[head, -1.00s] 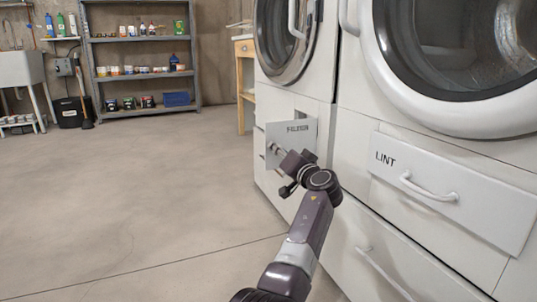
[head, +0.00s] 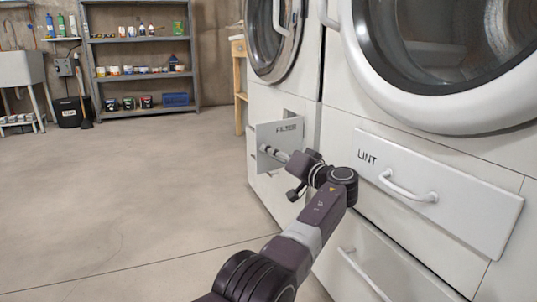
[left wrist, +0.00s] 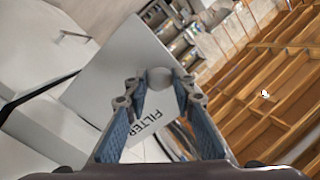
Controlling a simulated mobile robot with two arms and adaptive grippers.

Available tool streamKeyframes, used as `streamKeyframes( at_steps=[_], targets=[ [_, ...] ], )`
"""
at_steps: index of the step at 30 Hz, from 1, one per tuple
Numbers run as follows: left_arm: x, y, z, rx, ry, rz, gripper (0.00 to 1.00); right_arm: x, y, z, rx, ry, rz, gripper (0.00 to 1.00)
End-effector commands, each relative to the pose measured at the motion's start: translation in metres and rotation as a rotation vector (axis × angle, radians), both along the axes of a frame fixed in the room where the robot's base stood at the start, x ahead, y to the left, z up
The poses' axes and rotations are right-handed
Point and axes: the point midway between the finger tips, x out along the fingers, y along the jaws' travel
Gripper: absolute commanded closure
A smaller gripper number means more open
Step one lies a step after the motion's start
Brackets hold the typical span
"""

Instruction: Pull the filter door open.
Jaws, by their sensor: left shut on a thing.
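The filter door (head: 266,136) is a pale grey panel lettered FILTER, low on the front of the farther white machine. It stands out from the front, with a gap behind its upper edge. It also shows in the left wrist view (left wrist: 113,75). My left gripper (head: 284,158) is at the outer face of the door. In the left wrist view my left gripper (left wrist: 158,92) has its two fingers on either side of a round grey knob (left wrist: 159,77) on the door and is shut on it. The fingers hide part of the knob. My right gripper is out of view.
The nearer machine has a LINT drawer (head: 440,195) with a projecting handle, just right of my left arm. Open concrete floor (head: 130,190) lies to the left. A metal shelf (head: 140,73) and a sink (head: 20,68) stand at the back.

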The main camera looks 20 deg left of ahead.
Motion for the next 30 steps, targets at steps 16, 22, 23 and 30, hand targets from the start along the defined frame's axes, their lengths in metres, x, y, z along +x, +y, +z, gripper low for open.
streamKeyframes(
  at_steps=[16, 22, 23, 30],
  targets=[
    [-0.0009, -0.0075, 0.0012, 0.001, -0.002, 0.010, 1.00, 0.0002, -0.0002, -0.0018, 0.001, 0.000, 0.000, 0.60],
    [-0.0009, -0.0076, 0.0012, 0.001, -0.002, 0.010, 1.00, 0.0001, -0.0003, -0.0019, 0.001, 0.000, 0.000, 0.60],
    [-0.0008, -0.0077, 0.0011, 0.000, -0.001, 0.009, 1.00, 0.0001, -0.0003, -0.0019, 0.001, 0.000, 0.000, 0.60],
    [-0.0011, -0.0073, 0.0007, 0.000, -0.001, 0.011, 0.58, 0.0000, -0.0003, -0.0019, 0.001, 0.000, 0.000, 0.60]
  ],
)
